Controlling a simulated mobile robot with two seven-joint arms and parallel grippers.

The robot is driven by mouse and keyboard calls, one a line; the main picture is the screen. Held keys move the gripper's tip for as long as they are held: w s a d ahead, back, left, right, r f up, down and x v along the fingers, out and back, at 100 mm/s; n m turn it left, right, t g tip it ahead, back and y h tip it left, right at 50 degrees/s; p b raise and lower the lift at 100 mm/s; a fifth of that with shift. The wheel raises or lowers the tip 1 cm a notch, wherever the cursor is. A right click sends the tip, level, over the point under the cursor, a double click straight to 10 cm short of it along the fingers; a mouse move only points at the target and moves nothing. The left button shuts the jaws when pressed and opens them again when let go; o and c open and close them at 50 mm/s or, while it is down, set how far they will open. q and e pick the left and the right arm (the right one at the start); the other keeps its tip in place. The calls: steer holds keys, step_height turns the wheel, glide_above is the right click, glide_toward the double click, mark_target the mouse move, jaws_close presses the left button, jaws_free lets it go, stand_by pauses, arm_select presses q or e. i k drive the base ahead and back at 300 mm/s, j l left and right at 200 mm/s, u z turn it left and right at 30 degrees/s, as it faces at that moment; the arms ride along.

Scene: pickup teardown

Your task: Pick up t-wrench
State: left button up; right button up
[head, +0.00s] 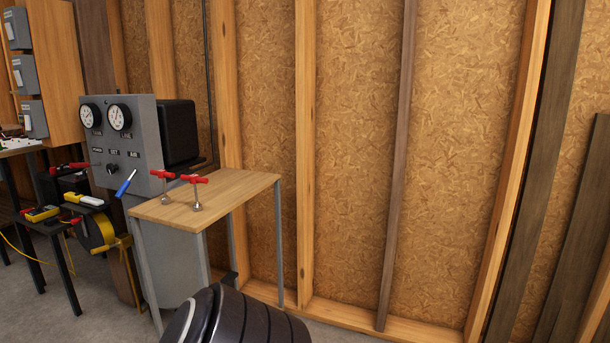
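Two small tools with red T-shaped handles and short metal shafts stand upright on a wooden-topped bench (232,189), left of the picture's middle. One T-wrench (195,180) is on the right, nearer the bench's middle. The other T-wrench (163,174) is on the left, by the grey gauge panel. Their lower ends meet the bench top or small bases on it; they are too small to tell which. Neither of my grippers is in view.
A grey gauge panel (128,150) stands behind the bench's left end, with a blue-handled tool (126,184) in front. Yellow and red tools (42,214) lie on a low dark stand at left. A black ribbed rounded shape (235,318) fills the bottom foreground. The bench's right half is clear.

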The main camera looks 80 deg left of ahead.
mark_target(161, 174)
steer(key=u, duration=3.4)
